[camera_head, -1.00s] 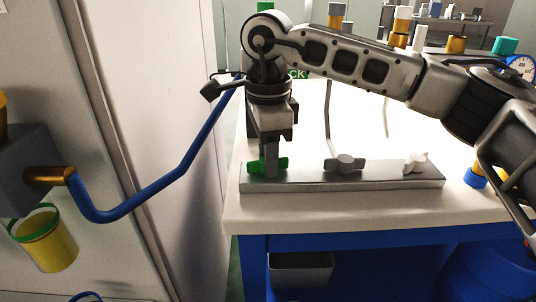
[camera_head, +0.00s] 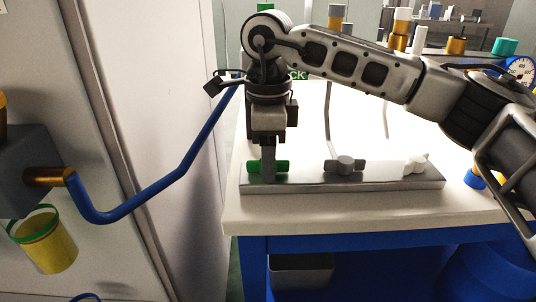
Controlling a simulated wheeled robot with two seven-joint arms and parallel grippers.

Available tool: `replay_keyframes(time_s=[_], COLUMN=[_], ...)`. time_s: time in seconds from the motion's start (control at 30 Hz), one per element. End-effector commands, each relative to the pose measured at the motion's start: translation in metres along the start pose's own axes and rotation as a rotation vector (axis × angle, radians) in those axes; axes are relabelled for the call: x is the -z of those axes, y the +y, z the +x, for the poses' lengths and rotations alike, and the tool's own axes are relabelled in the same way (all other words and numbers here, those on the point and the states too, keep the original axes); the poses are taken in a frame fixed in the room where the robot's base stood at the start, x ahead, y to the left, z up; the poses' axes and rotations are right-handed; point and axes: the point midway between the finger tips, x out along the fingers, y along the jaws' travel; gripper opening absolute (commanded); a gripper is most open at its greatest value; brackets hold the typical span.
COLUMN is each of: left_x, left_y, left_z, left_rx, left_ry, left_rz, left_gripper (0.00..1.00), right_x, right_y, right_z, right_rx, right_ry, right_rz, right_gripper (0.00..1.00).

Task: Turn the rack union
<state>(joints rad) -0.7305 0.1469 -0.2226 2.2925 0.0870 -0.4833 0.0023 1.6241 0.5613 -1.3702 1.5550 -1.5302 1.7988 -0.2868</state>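The green wing-shaped handle (camera_head: 282,166) stands at the left end of a grey metal plate on the white table; I take it to be the rack union. My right gripper (camera_head: 268,172) points straight down on it. One finger crosses the middle of the green handle, with a green wing showing on each side. The other finger is hidden behind, and the gripper looks closed on the handle. My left gripper is not in view.
On the same plate (camera_head: 390,181) are a grey handle (camera_head: 344,165) and a white handle (camera_head: 415,165). A blue bent pipe (camera_head: 150,197) runs from the left wall up near my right wrist. A yellow bucket (camera_head: 48,250) hangs at lower left. The table's front edge is clear.

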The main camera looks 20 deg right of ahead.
Motion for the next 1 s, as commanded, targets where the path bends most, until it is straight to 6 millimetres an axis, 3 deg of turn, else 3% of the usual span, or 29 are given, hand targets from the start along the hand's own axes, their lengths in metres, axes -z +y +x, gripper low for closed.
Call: replay_keyframes(time_s=[0.27, 0.43, 1.0], left_x=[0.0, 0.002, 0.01], left_y=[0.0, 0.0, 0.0], left_z=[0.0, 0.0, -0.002], left_rx=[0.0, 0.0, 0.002], left_ry=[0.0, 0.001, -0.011], left_rz=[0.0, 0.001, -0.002], left_gripper=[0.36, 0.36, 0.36], right_x=[0.0, -0.001, 0.0], right_y=[0.0, 0.0, 0.0], right_z=[0.0, -0.013, -0.138], right_rx=[-0.002, 0.001, 0.002], right_ry=[0.0, -0.002, -0.001], right_rz=[-0.001, -0.001, 0.001], right_gripper=[0.53, 0.53, 0.53])
